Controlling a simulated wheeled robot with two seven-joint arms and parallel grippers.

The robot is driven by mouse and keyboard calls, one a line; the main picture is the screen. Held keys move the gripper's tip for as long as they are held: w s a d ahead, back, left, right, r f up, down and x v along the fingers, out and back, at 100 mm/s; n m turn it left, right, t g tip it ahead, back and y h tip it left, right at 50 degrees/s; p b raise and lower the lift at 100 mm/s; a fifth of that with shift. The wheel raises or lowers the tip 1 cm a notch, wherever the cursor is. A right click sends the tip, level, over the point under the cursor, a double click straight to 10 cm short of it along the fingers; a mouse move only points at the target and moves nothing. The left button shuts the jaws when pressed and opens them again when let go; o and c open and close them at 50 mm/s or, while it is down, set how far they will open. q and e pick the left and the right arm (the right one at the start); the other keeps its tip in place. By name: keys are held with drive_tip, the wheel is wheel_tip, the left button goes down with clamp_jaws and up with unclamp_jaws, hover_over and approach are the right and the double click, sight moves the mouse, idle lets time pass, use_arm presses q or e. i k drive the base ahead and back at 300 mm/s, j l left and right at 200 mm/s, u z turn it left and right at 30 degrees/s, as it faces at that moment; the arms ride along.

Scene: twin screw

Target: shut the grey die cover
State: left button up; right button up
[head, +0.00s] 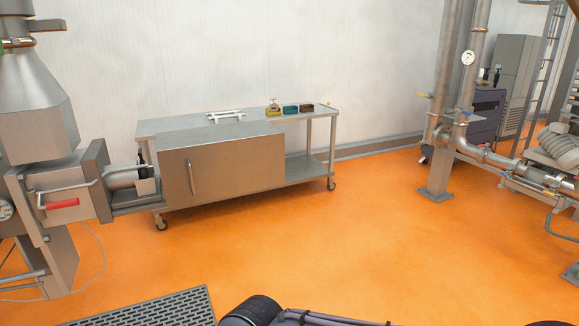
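A large grey box-shaped cover (222,168) with a vertical bar handle (191,177) on its front shows at centre left. I take it to be the die cover. It stands to the right of the machine's end, with a steel tray (150,198) and a short round die part (123,180) exposed between them. I cannot tell how the cover is hinged or slid. Neither of my grippers is in view. A dark rounded part and a thin rod at the bottom edge look like my own arm.
The machine (75,190) with a red-gripped lever (62,204) is at left. A floor grating (150,308) lies front left. Pipes (450,110) stand at right. The orange floor between is clear.

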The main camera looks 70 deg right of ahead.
sight(200, 164)
drive_tip(key=z, duration=1.85)
drive_tip(key=i+l, duration=2.55)
drive_tip(key=l, duration=0.15)
drive_tip(key=i+j, duration=0.3)
